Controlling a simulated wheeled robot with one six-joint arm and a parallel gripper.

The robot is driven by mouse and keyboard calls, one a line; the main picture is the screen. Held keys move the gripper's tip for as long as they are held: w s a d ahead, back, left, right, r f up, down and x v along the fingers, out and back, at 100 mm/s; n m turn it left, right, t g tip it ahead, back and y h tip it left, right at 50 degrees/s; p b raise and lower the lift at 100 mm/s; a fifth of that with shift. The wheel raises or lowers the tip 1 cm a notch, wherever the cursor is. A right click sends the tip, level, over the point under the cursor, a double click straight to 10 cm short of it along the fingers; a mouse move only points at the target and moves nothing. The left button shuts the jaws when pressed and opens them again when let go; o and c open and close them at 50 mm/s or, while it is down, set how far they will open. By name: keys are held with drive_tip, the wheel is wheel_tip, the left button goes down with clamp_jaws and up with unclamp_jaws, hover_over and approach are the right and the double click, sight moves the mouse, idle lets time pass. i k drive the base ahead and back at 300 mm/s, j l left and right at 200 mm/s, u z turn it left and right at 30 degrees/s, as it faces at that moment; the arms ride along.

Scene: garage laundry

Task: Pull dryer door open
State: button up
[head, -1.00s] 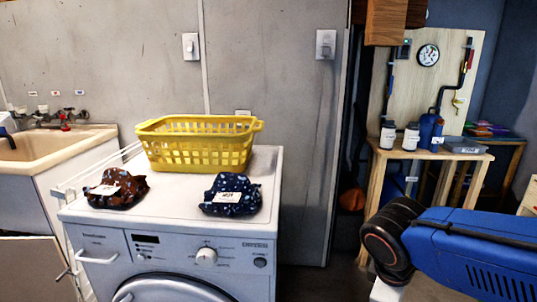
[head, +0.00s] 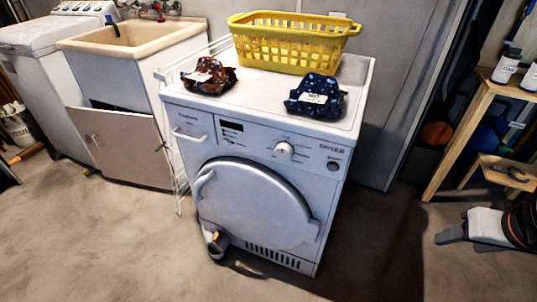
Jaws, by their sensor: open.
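The white dryer (head: 345,165) stands in the middle of the head view, its front facing me. Its round grey door (head: 255,205) looks shut against the front. The door's curved handle (head: 203,185) is on the left edge, and a hinge-like piece (head: 312,232) is on the right edge. My gripper (head: 455,230) is at the right edge of the view, well to the right of the dryer and apart from it. It is open, with nothing seen between its fingers, which point left. Part of it is cut off by the frame.
A yellow basket (head: 290,45) and two cloth bundles, brown (head: 208,75) and dark blue (head: 315,95), sit on the dryer. A sink cabinet (head: 125,145) is left. A wooden workbench (head: 460,125) is right. Floor in front is clear.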

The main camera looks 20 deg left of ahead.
sight(249, 200)
drive_tip(key=u, duration=1.15)
